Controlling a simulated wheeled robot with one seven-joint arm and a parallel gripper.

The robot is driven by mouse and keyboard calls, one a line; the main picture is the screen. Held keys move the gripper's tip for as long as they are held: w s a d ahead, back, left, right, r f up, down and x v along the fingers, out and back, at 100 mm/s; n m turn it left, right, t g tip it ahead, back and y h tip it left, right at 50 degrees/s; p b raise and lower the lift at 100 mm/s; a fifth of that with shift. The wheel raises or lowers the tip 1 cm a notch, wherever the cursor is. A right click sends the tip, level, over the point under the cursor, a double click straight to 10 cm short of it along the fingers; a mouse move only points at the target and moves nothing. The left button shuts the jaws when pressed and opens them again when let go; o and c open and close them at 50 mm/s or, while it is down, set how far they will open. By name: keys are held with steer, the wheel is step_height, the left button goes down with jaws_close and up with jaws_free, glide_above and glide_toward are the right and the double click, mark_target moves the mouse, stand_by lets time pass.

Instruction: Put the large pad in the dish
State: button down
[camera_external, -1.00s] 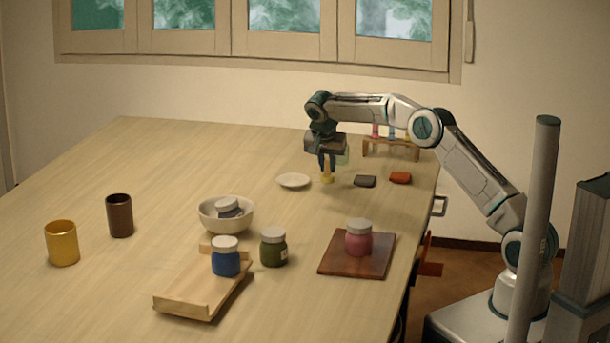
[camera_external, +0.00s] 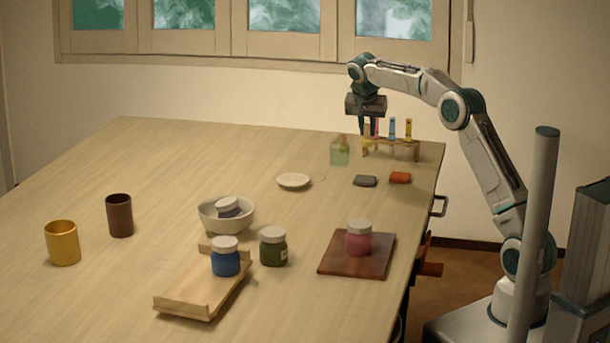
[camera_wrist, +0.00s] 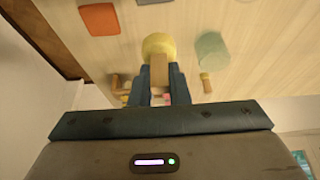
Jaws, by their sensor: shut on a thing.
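My gripper (camera_external: 367,133) is shut on a wooden handle with a round yellow head, which I take to be the large pad (camera_wrist: 159,45). Its yellow head (camera_external: 367,144) points down, raised above the back right of the table, in front of the rack. In the wrist view the handle lies between my fingers (camera_wrist: 160,74). The pale, shallow dish (camera_external: 293,181) looks empty and stands on the table, left of and nearer than my gripper.
A translucent green jar (camera_external: 340,155) stands left of my gripper. A wooden rack (camera_external: 402,153) with coloured tubes is behind it. Grey (camera_external: 365,181) and orange (camera_external: 400,178) blocks lie in front. A bowl (camera_external: 227,216), tray (camera_external: 195,290) and several jars stand nearer.

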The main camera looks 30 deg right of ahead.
steer(key=shift+a+r+n+p, duration=0.2)
steer(key=shift+r+n+p, duration=0.1)
steer(key=shift+r+p, duration=0.15)
steer(key=a+r+n+t+y+p, duration=0.1)
steer(key=a+r+n+y+p, duration=0.15)
steer(key=a+n+p, duration=0.55)
steer(key=shift+y, duration=0.25)
steer(key=a+f+p, duration=0.1)
steer(key=a+f, duration=0.1)
steer(key=a, duration=0.2)
steer(key=w+a+f+p, duration=0.1)
steer(key=a+f, duration=0.2)
steer(key=a, duration=0.1)
steer(key=w+a+f+p, duration=0.1)
steer(key=a+f, duration=0.1)
steer(key=a, duration=0.1)
steer(key=shift+w+a+f, duration=0.1)
steer(key=shift+a+f, duration=0.2)
steer(key=shift+a, duration=0.1)
steer(key=shift+f+p, duration=0.8)
steer(key=shift+f, duration=1.25)
steer(key=shift+f, duration=0.15)
steer(key=c, duration=1.4)
jaws_free()
